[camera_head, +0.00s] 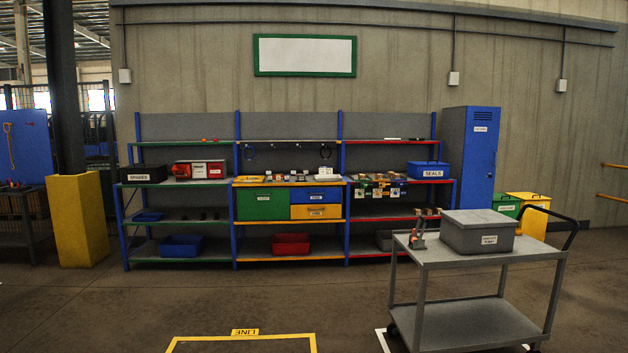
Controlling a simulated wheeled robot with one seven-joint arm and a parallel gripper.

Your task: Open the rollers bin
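No label that I can read says rollers, so I cannot tell which container is the rollers bin. A blue bin (428,170) marked SEALS sits on the right shelf, its top looking closed. A black bin (147,174) marked SPARES sits on the left shelf. A grey lidded box (479,232) stands on the cart with its lid on; its white label is too small to read. A red and grey box (200,170) on the left shelf has small unreadable labels. My gripper is not in view.
A grey cart (480,321) stands at the front right, holding a small orange and grey item (417,236). A shelving unit (238,220) lines the wall, with a blue locker (483,150) beside it. A yellow post guard (79,220) stands left. The middle floor is clear.

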